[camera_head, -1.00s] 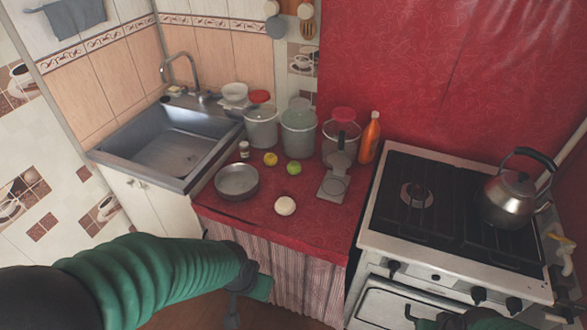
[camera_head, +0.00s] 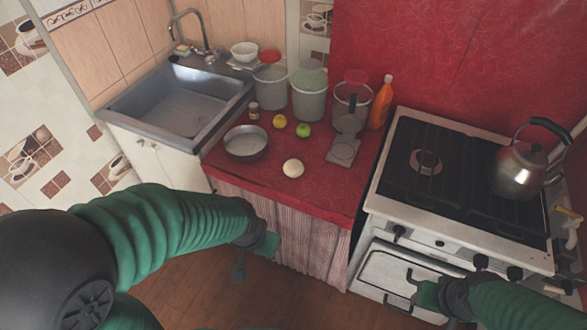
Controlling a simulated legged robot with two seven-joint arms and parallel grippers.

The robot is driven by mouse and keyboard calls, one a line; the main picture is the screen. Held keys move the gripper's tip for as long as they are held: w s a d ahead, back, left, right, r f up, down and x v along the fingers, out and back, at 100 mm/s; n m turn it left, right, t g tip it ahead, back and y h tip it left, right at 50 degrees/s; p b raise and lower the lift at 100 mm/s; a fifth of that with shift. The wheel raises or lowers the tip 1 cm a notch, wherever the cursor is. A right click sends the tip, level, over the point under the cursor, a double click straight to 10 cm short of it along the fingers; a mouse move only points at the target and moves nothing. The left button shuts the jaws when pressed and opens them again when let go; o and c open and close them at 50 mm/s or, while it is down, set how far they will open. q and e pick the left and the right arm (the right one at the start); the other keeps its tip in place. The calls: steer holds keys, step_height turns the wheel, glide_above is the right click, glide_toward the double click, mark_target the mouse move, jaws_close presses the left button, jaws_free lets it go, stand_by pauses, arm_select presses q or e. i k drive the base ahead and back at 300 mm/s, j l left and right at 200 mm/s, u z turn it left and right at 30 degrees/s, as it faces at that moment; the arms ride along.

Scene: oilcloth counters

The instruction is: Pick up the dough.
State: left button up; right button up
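The dough (camera_head: 293,168) is a small pale ball on the red oilcloth counter (camera_head: 315,199), near its front edge. My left gripper (camera_head: 255,262) is in front of the counter, below its edge and apart from the dough. My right gripper (camera_head: 414,287) is at the lower right, in front of the stove's oven door. Nothing shows in either gripper, but the fingers are too small and dark to tell whether they are open or shut.
A metal pan (camera_head: 245,143) stands left of the dough, with a yellow fruit (camera_head: 280,120) and a green fruit (camera_head: 303,130) behind. A scale (camera_head: 343,150) stands right. The stove (camera_head: 440,222) with a kettle (camera_head: 520,168) borders the counter; a sink (camera_head: 180,105) lies left.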

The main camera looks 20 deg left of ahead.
mark_target(292, 168)
steer(key=i+l, duration=0.15)
steer(key=i, duration=0.2)
steer(key=i+l+u, duration=0.15)
steer(key=i, duration=0.25)
steer(key=u, duration=1.9)
